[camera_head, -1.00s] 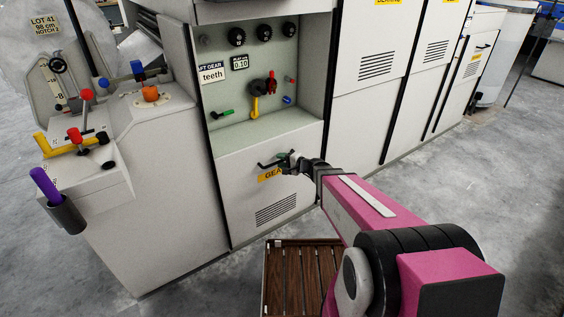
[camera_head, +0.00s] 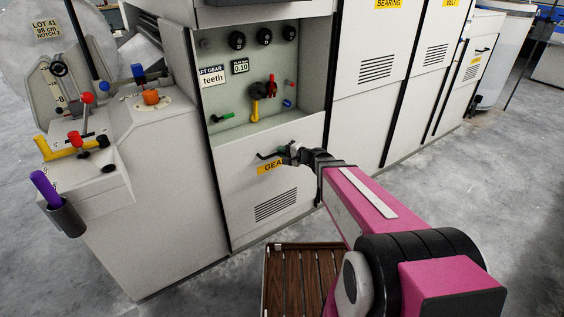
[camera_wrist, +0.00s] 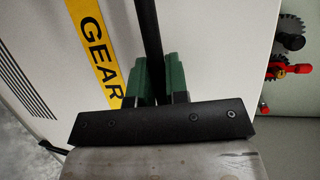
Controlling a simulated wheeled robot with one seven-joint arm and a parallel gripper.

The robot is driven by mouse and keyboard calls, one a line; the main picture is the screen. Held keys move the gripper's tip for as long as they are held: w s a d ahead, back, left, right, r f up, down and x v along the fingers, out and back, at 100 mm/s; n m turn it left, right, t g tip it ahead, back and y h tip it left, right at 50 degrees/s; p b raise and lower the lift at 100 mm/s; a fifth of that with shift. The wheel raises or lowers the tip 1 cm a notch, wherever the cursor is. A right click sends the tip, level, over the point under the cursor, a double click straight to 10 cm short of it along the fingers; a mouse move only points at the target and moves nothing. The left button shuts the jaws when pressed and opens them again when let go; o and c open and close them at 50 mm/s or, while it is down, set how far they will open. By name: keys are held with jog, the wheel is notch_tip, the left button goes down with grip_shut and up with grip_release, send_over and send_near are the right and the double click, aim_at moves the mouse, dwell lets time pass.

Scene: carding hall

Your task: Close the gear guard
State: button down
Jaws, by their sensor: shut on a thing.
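The gear guard (camera_head: 245,190) is the pale panel with a yellow "GEAR" label (camera_wrist: 95,45) and a vent, on the front of the machine. Above its top edge the recess is open, with gears and levers in sight. A black bar handle (camera_head: 264,155) is on the guard; it also shows in the wrist view (camera_wrist: 151,45). My gripper (camera_head: 291,153) is shut on this handle, with its green finger pads (camera_wrist: 158,80) on either side of the bar. The gripper hides part of the label and handle.
In the recess are black knobs (camera_head: 236,39), a red-and-yellow lever (camera_head: 265,90) and a green lever (camera_head: 222,118). A control stand with coloured levers (camera_head: 75,140) is at left. A slatted wooden platform (camera_head: 290,280) lies on the floor below.

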notch_tip(320, 180, up, 42)
jog(key=shift+r, duration=0.15)
jog(key=shift+w+r, duration=0.1)
dwell(0.4)
jog(key=c, duration=1.1)
grip_release()
jog(key=shift+c, duration=0.2)
jog(key=v, duration=1.1)
jog(key=shift+f, duration=0.2)
